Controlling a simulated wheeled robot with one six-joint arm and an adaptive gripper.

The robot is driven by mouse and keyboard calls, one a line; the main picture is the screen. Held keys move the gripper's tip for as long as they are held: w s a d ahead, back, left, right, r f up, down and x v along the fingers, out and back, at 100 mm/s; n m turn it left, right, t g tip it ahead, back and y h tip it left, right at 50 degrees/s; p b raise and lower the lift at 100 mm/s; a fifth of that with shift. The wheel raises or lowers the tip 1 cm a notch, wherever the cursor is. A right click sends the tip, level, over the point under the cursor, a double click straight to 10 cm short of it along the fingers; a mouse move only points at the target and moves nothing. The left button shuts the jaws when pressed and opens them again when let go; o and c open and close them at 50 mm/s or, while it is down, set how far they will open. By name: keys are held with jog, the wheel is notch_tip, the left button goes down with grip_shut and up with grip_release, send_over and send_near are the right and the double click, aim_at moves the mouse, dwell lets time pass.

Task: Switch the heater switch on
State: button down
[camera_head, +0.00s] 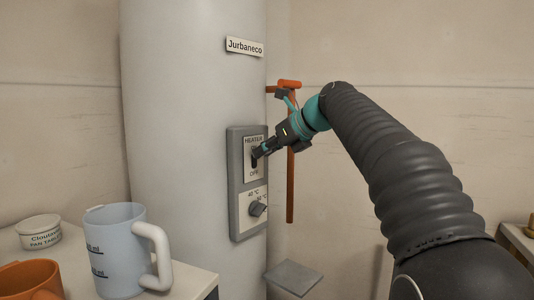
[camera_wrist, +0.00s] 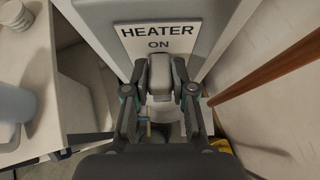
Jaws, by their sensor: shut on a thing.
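The heater switch is on a grey control panel (camera_head: 234,185) fixed to the white tank, with "HEATER" above it and "OFF" below it in the head view. In the wrist view, the "HEATER ON" label (camera_wrist: 158,38) sits just above the switch lever (camera_wrist: 160,68). My gripper (camera_head: 262,151) reaches in from the right at the panel. In the wrist view my gripper (camera_wrist: 160,78) is shut on the lever, one finger on each side. The fingers partly hide the lever, and I cannot tell exactly where it stands between ON and OFF.
A temperature knob (camera_head: 258,208) sits below the switch. An orange pipe with a valve handle (camera_head: 290,85) runs behind my gripper. A small grey shelf (camera_head: 292,277) juts out below right. A measuring jug (camera_head: 115,255), an orange mug (camera_head: 28,280) and a tub (camera_head: 38,232) stand at left.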

jog(key=shift+w+a+r+g+h, duration=0.1)
jog(key=shift+r+g+h, duration=0.2)
jog(key=shift+g+h, duration=0.15)
dwell(0.5)
jog(key=c, duration=1)
grip_release()
jog(key=shift+o, duration=0.2)
jog(key=v, duration=1.2)
